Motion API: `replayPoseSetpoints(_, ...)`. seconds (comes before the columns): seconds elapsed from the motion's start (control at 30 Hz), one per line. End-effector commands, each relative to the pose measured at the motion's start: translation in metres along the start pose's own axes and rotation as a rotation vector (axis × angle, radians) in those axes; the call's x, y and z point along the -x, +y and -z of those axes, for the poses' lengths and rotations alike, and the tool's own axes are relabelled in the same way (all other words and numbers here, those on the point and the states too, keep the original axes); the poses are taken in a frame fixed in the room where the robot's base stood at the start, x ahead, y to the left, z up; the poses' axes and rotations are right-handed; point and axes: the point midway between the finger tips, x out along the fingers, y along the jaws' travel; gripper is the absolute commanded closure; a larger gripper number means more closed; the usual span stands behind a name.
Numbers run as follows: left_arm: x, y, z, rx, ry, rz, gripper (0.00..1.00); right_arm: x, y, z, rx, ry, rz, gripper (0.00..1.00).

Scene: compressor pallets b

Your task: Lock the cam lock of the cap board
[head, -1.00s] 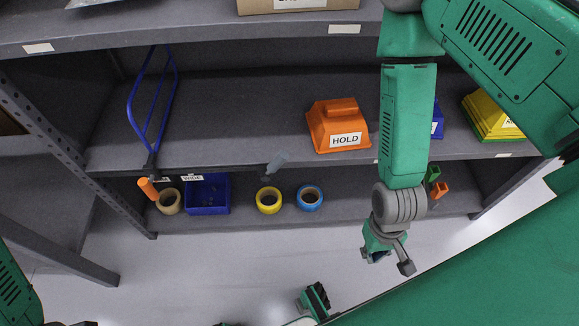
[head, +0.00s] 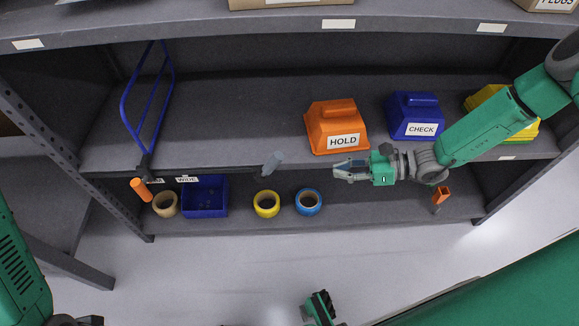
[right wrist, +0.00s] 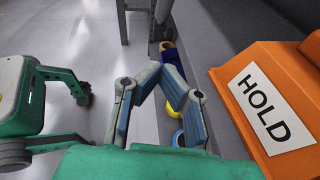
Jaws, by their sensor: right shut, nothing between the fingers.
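I cannot make out a cap board or its cam lock in either view. My right gripper (head: 340,170) is shut and empty in the head view. It points left, in front of the shelf edge and just below the orange HOLD box (head: 327,124). In the right wrist view, the fingers of that gripper (right wrist: 160,78) stand to the left of the HOLD box (right wrist: 268,105), with nothing held between them.
A blue CHECK box (head: 410,127) and a blue wire frame (head: 127,105) stand on the middle shelf. Below are a blue bin (head: 204,198), a yellow roll (head: 266,210), a blue roll (head: 308,208) and a tan roll (head: 165,209).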

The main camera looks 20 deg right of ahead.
Motion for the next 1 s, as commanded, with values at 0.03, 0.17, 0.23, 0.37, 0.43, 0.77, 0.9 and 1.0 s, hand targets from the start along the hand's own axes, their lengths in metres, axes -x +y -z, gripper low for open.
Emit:
replayPoseSetpoints(0.03, 0.000, 0.000, 0.000, 0.000, 0.000, 0.000, 0.56, 0.000, 0.000, 0.000, 0.000, 0.000, -0.001, 1.00)
replayPoseSetpoints(0.17, 0.000, 0.000, 0.000, 0.000, 0.000, 0.000, 0.56, -0.001, 0.001, 0.000, 0.001, 0.002, -0.003, 1.00)
replayPoseSetpoints(0.23, 0.000, 0.000, 0.000, 0.000, 0.000, 0.000, 0.56, -0.001, 0.001, 0.000, 0.001, 0.002, -0.004, 1.00)
replayPoseSetpoints(0.37, -0.002, 0.000, 0.000, 0.000, 0.000, 0.000, 0.56, -0.010, 0.002, 0.001, 0.003, 0.002, -0.007, 1.00)
replayPoseSetpoints(0.43, -0.004, 0.000, 0.000, 0.000, 0.000, 0.000, 0.56, -0.019, 0.002, 0.001, 0.002, 0.002, -0.007, 1.00)
replayPoseSetpoints(0.77, -0.018, 0.000, -0.001, 0.000, 0.000, 0.000, 0.56, -0.089, 0.003, 0.002, 0.004, 0.002, -0.009, 1.00)
replayPoseSetpoints(0.9, -0.021, 0.000, -0.001, 0.000, 0.000, 0.000, 0.56, -0.111, 0.002, -0.008, 0.005, 0.001, -0.007, 1.00)
replayPoseSetpoints(1.0, -0.022, 0.000, -0.001, 0.000, 0.000, 0.000, 0.56, -0.119, 0.002, -0.018, 0.004, 0.001, -0.007, 1.00)
